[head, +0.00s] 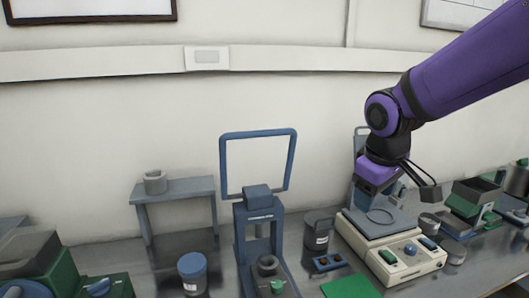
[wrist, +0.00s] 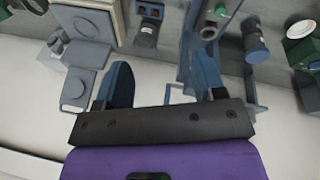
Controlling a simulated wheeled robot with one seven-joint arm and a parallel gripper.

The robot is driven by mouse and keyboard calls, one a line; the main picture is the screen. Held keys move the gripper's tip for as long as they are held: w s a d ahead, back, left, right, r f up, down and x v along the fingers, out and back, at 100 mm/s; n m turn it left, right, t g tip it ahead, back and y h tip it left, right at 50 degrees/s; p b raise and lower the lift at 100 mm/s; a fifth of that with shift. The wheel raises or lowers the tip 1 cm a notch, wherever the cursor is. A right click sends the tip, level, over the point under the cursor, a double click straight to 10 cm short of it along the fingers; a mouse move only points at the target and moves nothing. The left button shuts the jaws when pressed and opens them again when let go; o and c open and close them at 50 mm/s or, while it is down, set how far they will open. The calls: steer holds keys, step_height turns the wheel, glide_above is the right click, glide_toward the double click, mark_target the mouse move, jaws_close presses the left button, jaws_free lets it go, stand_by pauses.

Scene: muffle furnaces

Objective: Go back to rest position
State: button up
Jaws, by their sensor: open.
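My purple arm reaches in from the upper right in the head view. My gripper (head: 418,184) hangs over the beige bench device (head: 392,258) and its grey platform, apart from them. In the wrist view my gripper (wrist: 162,80) shows two blue fingers spread wide apart, with nothing held between them. The beige device (wrist: 121,22) also shows at the upper left there. The exact height of the fingers above the bench is hard to tell.
A blue press with a tall frame (head: 256,228) stands left of the beige device. A dark lidded jar (head: 317,233) is between them, with a green mat (head: 350,288) in front. A small blue-grey stand (head: 176,190) is at the left.

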steer(key=s+d+r+m+t, duration=0.1)
steer(key=s+d+r+m, duration=0.2)
steer(key=s, duration=0.5)
steer(key=s+d+r+m+t, duration=0.1)
steer(key=s+d+r+m, duration=0.2)
steer(key=s, duration=0.6)
steer(key=d, duration=0.2)
steer(key=shift+s+d+r+m+y, duration=0.2)
steer(key=shift+d+r+m+y, duration=0.1)
steer(key=shift+y, duration=0.1)
